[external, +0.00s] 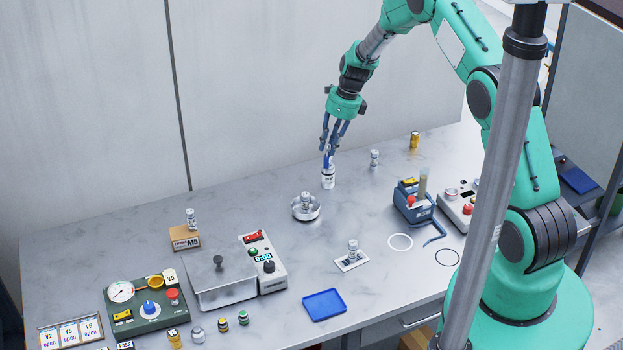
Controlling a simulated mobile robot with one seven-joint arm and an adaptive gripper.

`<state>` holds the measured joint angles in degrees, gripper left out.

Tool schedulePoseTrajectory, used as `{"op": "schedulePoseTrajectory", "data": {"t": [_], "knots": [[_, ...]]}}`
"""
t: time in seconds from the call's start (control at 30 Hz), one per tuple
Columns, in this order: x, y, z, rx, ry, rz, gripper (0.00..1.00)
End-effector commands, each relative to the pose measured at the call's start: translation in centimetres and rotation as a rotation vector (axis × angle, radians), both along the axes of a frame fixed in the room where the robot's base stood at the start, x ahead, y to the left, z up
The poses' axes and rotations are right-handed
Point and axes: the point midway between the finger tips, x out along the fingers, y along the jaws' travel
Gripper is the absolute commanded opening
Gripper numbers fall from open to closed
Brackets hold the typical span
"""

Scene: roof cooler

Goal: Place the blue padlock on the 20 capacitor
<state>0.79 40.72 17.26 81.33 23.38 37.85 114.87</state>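My gripper (328,150) is near the back middle of the table, pointing down, its fingers converging on a small bright blue thing. That thing looks like the blue padlock (326,161), partly hidden by the fingertips. It is right at the top of a white cylinder with dark print, which looks like the 20 capacitor (328,179). The capacitor stands upright on the table. The print is too small to read surely, and I cannot tell whether the padlock rests on the top or hangs just above it.
A round metal dish (306,213) holding a small can is in front. A silver can (374,159) and a gold can (414,140) stand to the right. A blue device (413,212), a blue tray (324,305) and a control box (263,264) are nearer the front.

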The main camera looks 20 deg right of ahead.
Motion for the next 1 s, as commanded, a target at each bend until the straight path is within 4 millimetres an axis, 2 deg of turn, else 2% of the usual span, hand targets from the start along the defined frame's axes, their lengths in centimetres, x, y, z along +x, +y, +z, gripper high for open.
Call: {"op": "schedulePoseTrajectory", "data": {"t": [0.33,0.57,0.77,1.0], "knots": [[0.0,0.0,0.2,0.000,0.000,0.000,0.25],[-0.1,-0.3,1.4,0.001,-0.001,0.000,0.25],[-0.3,-0.9,3.9,0.001,-0.002,-0.001,0.25],[-0.6,-1.9,7.9,-0.001,-0.003,-0.001,0.25]]}}
